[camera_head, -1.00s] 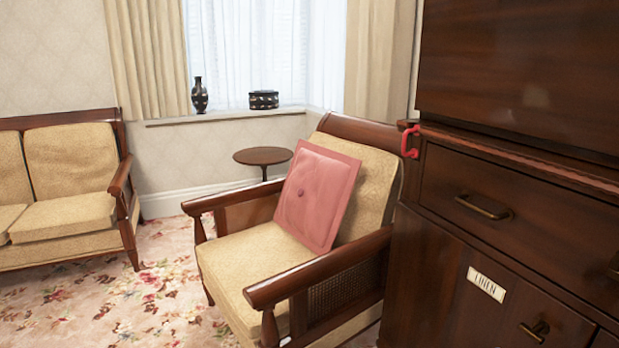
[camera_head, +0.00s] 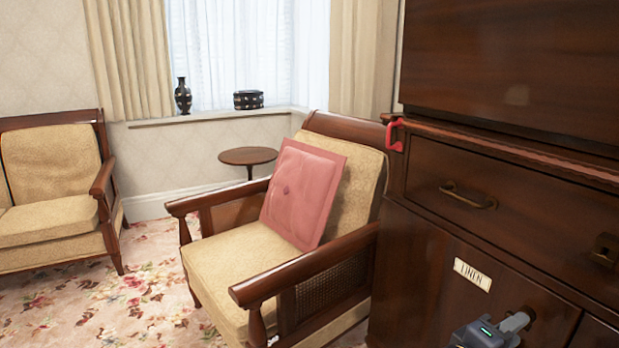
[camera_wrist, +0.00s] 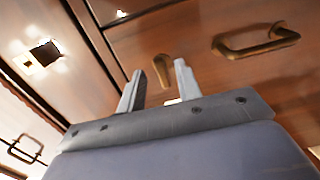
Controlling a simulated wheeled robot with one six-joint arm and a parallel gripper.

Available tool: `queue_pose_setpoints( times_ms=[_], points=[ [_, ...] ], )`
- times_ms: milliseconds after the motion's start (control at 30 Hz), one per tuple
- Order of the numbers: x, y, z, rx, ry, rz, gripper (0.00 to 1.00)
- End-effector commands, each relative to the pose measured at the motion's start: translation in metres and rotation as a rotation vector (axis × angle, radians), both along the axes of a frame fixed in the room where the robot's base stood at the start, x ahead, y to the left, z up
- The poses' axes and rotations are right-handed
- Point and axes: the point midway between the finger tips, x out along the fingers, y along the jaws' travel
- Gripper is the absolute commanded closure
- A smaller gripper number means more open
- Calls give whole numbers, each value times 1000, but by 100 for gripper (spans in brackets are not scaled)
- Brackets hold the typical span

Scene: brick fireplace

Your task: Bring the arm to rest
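My gripper (camera_wrist: 160,72) shows in the wrist view with its two grey fingers apart and nothing held between them. A brass handle (camera_wrist: 162,70) on dark wood appears beyond the gap; I cannot tell how far it is from the fingertips. In the head view a grey part of my arm (camera_head: 486,334) with a green light shows at the bottom right, in front of the cabinet's lower door. It covers most of that door's brass handle.
The dark wooden cabinet (camera_head: 420,260) with a LINEN label (camera_head: 472,274) fills the right side. An armchair (camera_head: 225,262) with a pink cushion (camera_head: 303,195) stands beside it. A sofa (camera_head: 50,200) is at left. Flowered carpet (camera_head: 150,300) is open between them.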

Motion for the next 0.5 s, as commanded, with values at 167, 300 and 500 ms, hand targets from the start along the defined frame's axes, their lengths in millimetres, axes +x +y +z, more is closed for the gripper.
queue_pose_setpoints(
  times_ms=[167,300,500],
  points=[
    [5,-15,4,-8,22,-1,67],
    [6,-13,6,-38,96,1,67],
    [5,-13,7,-80,198,0,67]
  ],
)
